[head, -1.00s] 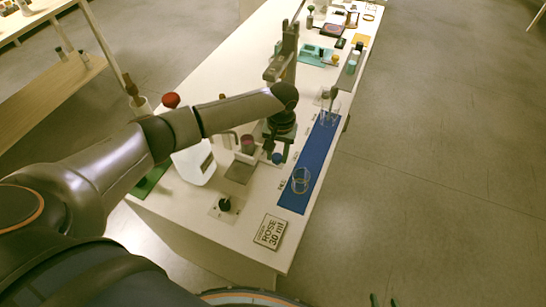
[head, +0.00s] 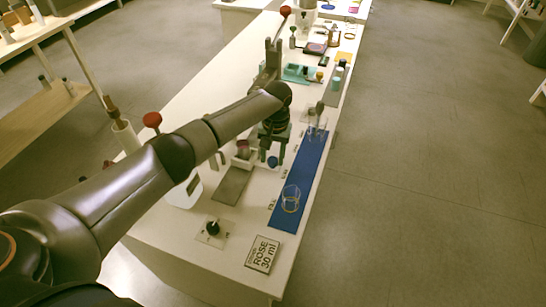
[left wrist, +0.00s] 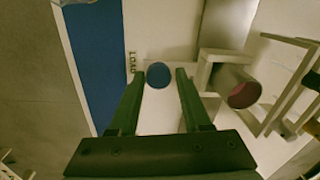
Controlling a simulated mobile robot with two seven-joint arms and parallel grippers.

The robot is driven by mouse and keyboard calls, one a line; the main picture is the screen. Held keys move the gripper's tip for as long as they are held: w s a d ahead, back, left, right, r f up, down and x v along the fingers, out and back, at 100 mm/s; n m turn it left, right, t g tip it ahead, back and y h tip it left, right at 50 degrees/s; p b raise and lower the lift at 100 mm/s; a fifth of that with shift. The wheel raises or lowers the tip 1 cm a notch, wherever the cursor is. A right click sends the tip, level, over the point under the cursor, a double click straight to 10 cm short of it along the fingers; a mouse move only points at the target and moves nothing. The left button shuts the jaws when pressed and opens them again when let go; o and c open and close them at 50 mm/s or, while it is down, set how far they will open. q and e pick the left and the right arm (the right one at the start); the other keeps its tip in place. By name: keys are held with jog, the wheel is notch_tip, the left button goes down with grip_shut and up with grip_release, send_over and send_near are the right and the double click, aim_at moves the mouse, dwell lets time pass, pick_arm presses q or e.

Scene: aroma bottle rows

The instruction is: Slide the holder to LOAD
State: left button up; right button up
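The holder (head: 243,157) is a pale block with a dark red round vessel (left wrist: 244,95) in it, at the far end of a grey plate (head: 232,187). A blue round knob (head: 273,161) is beside it on its right. In the left wrist view the knob (left wrist: 158,75) lies between the fingertips of my left gripper (left wrist: 159,72), with narrow gaps on both sides, so I see no firm grip. A LOAD label (left wrist: 132,62) is next to the knob. My left gripper (head: 274,158) points down there. My right gripper is out of view.
A blue strip (head: 303,178) with clear glass vessels (head: 291,198) runs along the right table edge. A black dial (head: 213,228) and a ROSE 30 ml sign (head: 262,254) are at the near end. A white post-like frame stands close to the holder.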

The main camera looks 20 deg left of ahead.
pick_arm(q)
jog(key=shift+o, duration=1.4)
notch_tip(320, 180, up, 12)
jog(key=p, duration=0.1)
jog(key=shift+d+r, duration=0.25)
jog(key=shift+d, duration=0.1)
jog(key=shift+f, duration=0.1)
